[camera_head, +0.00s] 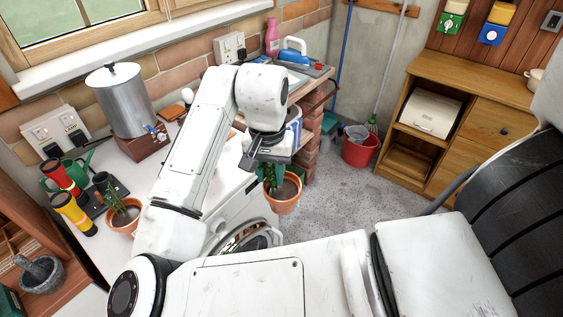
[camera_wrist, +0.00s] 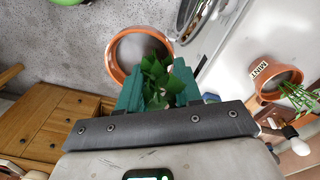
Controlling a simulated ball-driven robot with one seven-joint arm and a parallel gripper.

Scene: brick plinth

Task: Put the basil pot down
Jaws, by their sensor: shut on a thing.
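The basil pot (camera_head: 284,204) is a terracotta pot with dark soil and green leaves. It hangs from my gripper (camera_head: 270,163) in the head view, in front of the white washing machine (camera_head: 232,212), with the grey floor behind it. In the wrist view the pot's rim (camera_wrist: 113,61) shows beyond the leaves (camera_wrist: 155,82). The two green fingers of my gripper (camera_wrist: 158,90) are closed on the plant. What part they grip is hidden by the leaves. The pot looks upright and touches no surface that I can see.
A mint pot (camera_head: 122,219), labelled in the wrist view (camera_wrist: 262,76), stands on the white worktop (camera_head: 138,178) near torches and a watering can. A metal urn (camera_head: 120,98) stands behind. A red bucket (camera_head: 360,150) and wooden cabinet (camera_head: 470,90) are beyond. The floor (camera_head: 330,200) is clear.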

